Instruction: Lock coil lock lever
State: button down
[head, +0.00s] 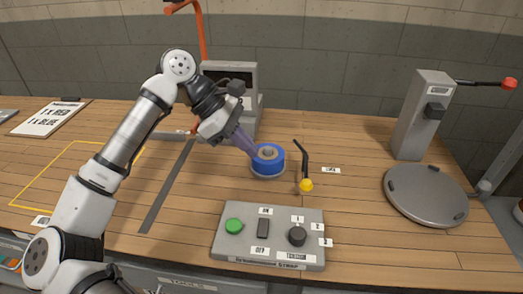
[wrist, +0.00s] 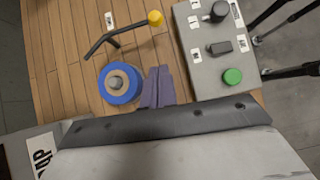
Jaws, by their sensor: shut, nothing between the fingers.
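The coil lock lever (head: 305,160) is a thin bent black bar with a yellow knob (head: 306,185) at its near end, standing just right of the blue coil (head: 268,158). The coil sits on a round grey base on the bench, with a grey hub in its middle. In the wrist view the lever (wrist: 103,42) lies above the coil (wrist: 119,83), with its yellow knob (wrist: 155,18) toward the control box. My gripper (head: 252,149) has purple fingers, closed together and empty, at the coil's upper left edge. In the wrist view the fingertips (wrist: 158,73) point between coil and box, apart from the lever.
A grey control box (head: 268,236) with a green button, a switch and a black knob stands in front of the coil. A grey round plate (head: 426,194) and a post with a red-tipped handle (head: 424,110) stand right. A grey machine (head: 245,90) stands behind.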

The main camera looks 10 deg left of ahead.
aim_at(302, 183)
jog(key=p+x, duration=0.2)
jog(key=x, duration=0.5)
jog(key=shift+d, duration=0.2)
jog(key=shift+s+d+f+p, duration=0.1)
jog(key=shift+d+f+p, duration=0.2)
jog(key=shift+d, duration=0.45)
jog(key=shift+d+f+p, duration=0.2)
jog(key=shift+d+p, duration=0.05)
jog(key=shift+d, duration=0.45)
jog(key=shift+s+d+f+p, duration=0.1)
jog(key=shift+d+f+p, duration=0.2)
jog(key=shift+d, duration=0.45)
jog(key=shift+f+b, duration=0.1)
jog(key=shift+b, duration=0.2)
